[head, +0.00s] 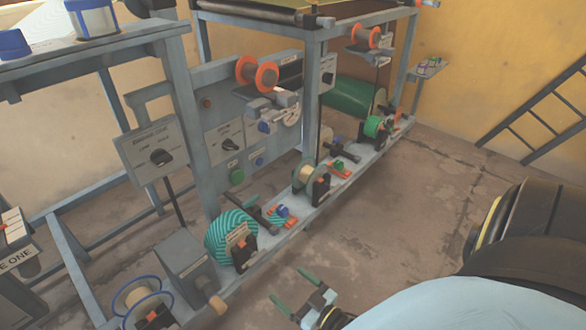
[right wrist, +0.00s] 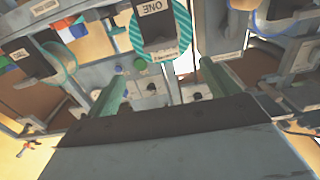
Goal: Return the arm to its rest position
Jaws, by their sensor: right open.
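My right gripper (head: 293,290) is low in the lower middle of the head view, over the concrete floor in front of the machine frame. Its two green fingers stand apart with nothing between them. In the right wrist view the fingers (right wrist: 165,88) also stand wide apart, with the machine's panel and spools beyond them. The teal striped spool (head: 230,237) on the lower rail is up and to the left of the gripper, clear of it. My left gripper is not in view.
The blue-grey machine frame (head: 315,190) runs along the left and back, with several spools on its low rail. A blue-rimmed spool (head: 142,302) is at lower left. A dark ladder-like rack (head: 540,115) leans by the yellow wall. The floor (head: 400,200) between is clear.

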